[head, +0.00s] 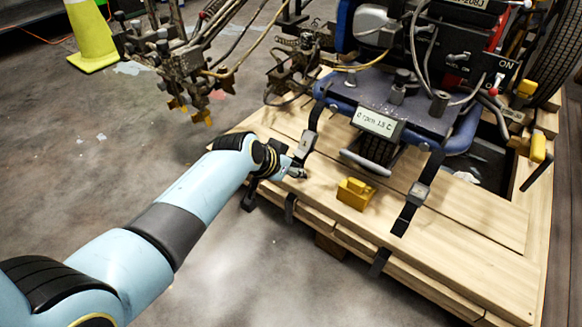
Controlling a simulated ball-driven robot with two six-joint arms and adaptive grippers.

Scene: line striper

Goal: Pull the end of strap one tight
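A black strap (313,117) with a grey buckle (306,144) runs down from the left side of the blue machine deck to the wooden pallet. A second black strap (432,165) with a buckle (418,193) runs down on the right. I cannot read which is strap one. My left gripper (299,173) is at the lower end of the left strap, just below its buckle, low over the planks. It is small and seen from behind, so I cannot tell whether its fingers hold the strap. My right gripper is not in view.
A yellow block (355,194) sits on the wooden pallet (470,260) between the straps. The line striper (380,100) stands above, with hoses and a metal spray assembly (185,75) at left. A yellow cone (92,38) stands behind. Floor at front left is clear.

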